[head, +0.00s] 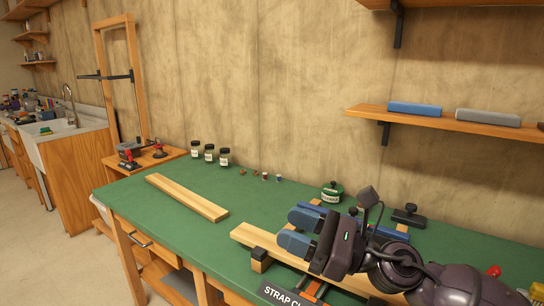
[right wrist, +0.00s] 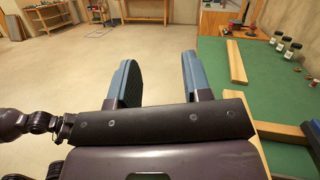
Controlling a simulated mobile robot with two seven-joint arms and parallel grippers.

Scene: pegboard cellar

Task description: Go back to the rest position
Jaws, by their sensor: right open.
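My right gripper (head: 293,229) is open, with its two blue fingers apart and nothing between them. In the head view it is over the front right part of the green workbench (head: 185,188), pointing left. In the right wrist view its fingers (right wrist: 158,68) point out over the pale floor beside the bench. My left gripper is not in view.
A wooden board (head: 187,196) lies on the bench, left of the gripper. Another board (head: 250,236) lies partly hidden under my arm. Small jars (head: 209,152) and a green tin (head: 332,192) stand at the back.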

